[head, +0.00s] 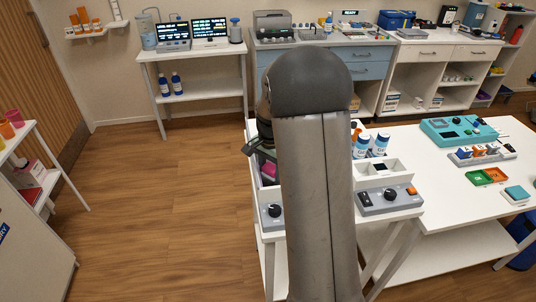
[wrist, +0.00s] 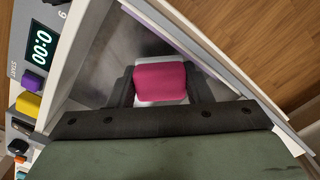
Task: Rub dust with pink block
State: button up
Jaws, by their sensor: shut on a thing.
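The block is over a grey, metal-looking surface (wrist: 101,66) inside a white-walled frame. I cannot tell whether it touches that surface. No dust stands out clearly there. In the head view a bit of the pink block (head: 268,171) shows left of my arm, which hides most of the gripper and the area around it.
A timer panel (wrist: 42,45) with buttons lies close on the left in the wrist view. White walls flank the block. Wooden floor is clear at left.

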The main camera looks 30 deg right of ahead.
jog(key=shift+s+r, duration=0.15)
jog(key=shift+r, duration=0.4)
jog(key=shift+r+p, duration=1.75)
jog(key=shift+r, duration=0.5)
